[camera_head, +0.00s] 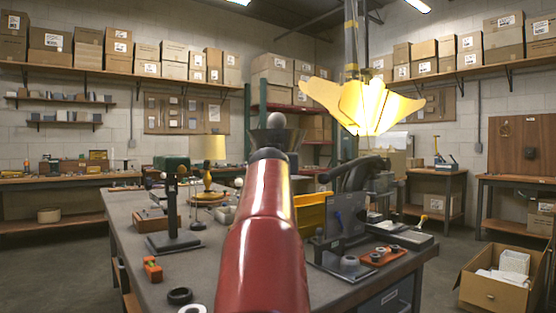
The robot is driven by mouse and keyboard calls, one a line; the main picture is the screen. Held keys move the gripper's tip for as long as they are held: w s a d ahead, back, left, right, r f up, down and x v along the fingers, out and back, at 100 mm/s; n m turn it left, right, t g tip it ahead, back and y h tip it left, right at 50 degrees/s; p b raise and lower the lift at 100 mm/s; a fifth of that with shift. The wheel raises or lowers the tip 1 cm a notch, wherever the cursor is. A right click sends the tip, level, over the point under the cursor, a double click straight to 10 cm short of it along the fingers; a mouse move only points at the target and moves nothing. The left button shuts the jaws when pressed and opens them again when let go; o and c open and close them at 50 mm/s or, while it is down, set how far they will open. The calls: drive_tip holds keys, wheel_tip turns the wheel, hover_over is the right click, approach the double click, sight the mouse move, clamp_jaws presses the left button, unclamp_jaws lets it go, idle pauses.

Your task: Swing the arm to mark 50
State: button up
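No numbered mark that I can read shows in this view. A black stand (172,212) stands upright on the bench at left of centre, with a short crosspiece near its top. I cannot tell which of these, if either, carries the arm with the marks. My red arm rises from the bottom centre and hides the middle of the bench. No gripper fingers show.
The grey bench (130,222) holds an orange block (152,269), a black ring (180,296), a red tray (383,255) and a yellow bin (312,214). A yellow petal-shaped shade (365,105) hangs above at right. An open carton (500,281) is on the floor at right.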

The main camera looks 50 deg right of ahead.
drive_tip(key=shift+s, duration=0.1)
idle(0.3)
drive_tip(key=o, duration=1.4)
drive_tip(key=b+v, duration=0.3)
drive_tip(key=v, duration=0.4)
drive_tip(key=shift+s+a, duration=0.25)
drive_tip(key=shift+a, duration=0.05)
drive_tip(key=shift+f, duration=0.1)
